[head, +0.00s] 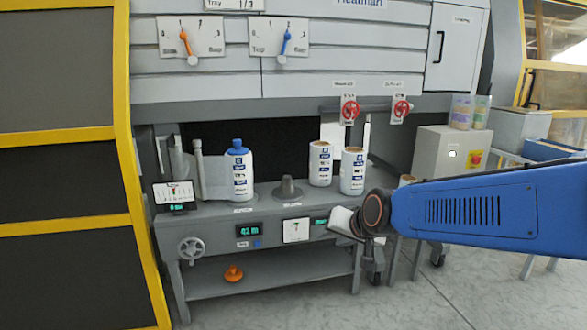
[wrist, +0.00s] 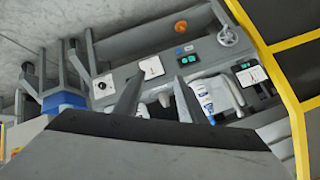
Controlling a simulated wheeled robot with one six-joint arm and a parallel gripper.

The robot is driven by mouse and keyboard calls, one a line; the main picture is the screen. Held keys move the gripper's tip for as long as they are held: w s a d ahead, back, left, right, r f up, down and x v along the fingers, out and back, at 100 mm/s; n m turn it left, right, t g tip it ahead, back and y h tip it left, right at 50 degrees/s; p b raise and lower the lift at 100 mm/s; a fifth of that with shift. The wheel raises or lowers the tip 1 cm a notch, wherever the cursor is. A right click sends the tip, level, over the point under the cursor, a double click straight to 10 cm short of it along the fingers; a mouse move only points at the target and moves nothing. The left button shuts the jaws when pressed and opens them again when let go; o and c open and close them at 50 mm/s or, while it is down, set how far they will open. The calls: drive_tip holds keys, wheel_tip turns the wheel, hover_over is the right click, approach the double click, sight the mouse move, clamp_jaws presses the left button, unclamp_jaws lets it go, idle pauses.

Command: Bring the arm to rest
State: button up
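My arm reaches in from the right in the head view, its blue link sloping toward the front of the grey bench (head: 330,205). My gripper (wrist: 157,85) shows in the wrist view with two dark fingers spread apart. I see nothing held between them; bench parts show behind the gap. In the head view the gripper itself cannot be made out clearly around the wrist joint. A white bottle with a blue cap (head: 239,172) stands upright on the bench at left. Two white containers with brown tops, one at the back (head: 320,165) and one nearer (head: 352,172), stand to the right.
A grey cone (head: 287,188) stands mid-bench. An orange knob-like object (head: 233,273) sits on the lower shelf. Red valves (head: 350,110) hang above. A control box (head: 448,155) stands behind my arm. Yellow-framed panels (head: 65,185) close off the left. Floor in front is open.

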drive_tip(key=s+d+f+g+h, duration=0.1)
drive_tip(key=s+d, duration=0.5)
drive_tip(key=s, duration=0.3)
drive_tip(key=s+d+f+n+g+h, duration=0.1)
drive_tip(key=s+d+f, duration=0.1)
drive_tip(key=s+d, duration=0.4)
drive_tip(key=s+d+f+n+g+h, duration=0.1)
drive_tip(key=s+d, duration=0.5)
drive_tip(key=s, duration=0.6)
drive_tip(key=shift+s+d+f+g+h, duration=0.15)
drive_tip(key=shift+s+d+g+h, duration=0.15)
drive_tip(key=shift+g+h, duration=0.1)
drive_tip(key=shift+c, duration=0.3)
idle(0.6)
